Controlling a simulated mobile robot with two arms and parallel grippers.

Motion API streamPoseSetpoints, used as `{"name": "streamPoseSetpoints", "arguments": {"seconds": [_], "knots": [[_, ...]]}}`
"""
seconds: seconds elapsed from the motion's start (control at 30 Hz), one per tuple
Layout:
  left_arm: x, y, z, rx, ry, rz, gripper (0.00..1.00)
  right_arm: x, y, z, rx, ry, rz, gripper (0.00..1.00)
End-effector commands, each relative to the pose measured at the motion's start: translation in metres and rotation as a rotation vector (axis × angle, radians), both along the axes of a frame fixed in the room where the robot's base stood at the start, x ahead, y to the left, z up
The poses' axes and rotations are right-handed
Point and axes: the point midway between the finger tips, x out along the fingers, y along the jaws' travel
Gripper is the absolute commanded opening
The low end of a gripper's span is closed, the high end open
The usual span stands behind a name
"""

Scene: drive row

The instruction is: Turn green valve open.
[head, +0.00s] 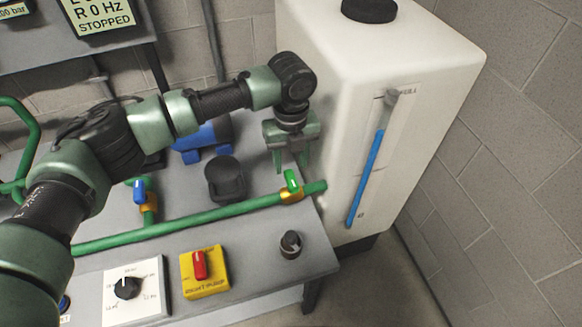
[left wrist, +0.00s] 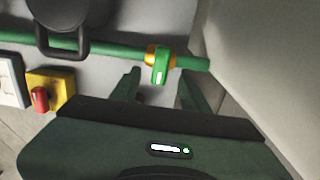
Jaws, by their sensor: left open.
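The green valve (head: 292,181) is a small green handle on a brass body, set on the green pipe (head: 225,212) close to the white tank. My left gripper (head: 291,168) is open, pointing down, just behind and above the valve in the head view. In the left wrist view the green handle (left wrist: 161,68) shows between and beyond the two spread fingers (left wrist: 158,88), with clear space on both sides. The handle appears to be apart from the fingers. My right gripper is out of view.
A blue-handled valve (head: 140,190) stands to the left on a branch pipe. A white tank (head: 335,110) with a blue level gauge is close on the right. A yellow box with a red knob (head: 200,265), a black knob (head: 291,243) and a dial panel (head: 128,290) lie in front.

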Motion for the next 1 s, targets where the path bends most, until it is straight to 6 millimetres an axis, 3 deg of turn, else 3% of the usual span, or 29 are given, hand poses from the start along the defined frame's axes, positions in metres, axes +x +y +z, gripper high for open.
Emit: {"name": "streamPoseSetpoints", "arguments": {"seconds": [0.1, 0.2, 0.33, 0.53, 0.7, 0.87, 1.0], "knots": [[-0.001, 0.0, -0.021, 0.002, 0.004, 0.001, 0.45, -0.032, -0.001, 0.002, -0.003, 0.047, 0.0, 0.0], [-0.001, 0.0, -0.036, 0.001, 0.003, 0.001, 0.45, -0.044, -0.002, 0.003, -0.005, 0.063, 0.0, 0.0], [-0.001, 0.0, -0.05, 0.0, 0.001, 0.001, 0.45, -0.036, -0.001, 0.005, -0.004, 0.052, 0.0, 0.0], [0.0, 0.0, -0.058, 0.0, -0.001, 0.001, 0.45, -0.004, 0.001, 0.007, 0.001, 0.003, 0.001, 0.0], [0.0, 0.0, -0.058, -0.001, -0.001, 0.001, 0.45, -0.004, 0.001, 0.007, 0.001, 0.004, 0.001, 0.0], [0.0, 0.0, -0.057, -0.001, 0.0, 0.001, 0.01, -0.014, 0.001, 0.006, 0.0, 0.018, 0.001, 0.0], [0.0, 0.0, -0.057, -0.001, 0.0, 0.002, 0.0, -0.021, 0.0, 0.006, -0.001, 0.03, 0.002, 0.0]]}}
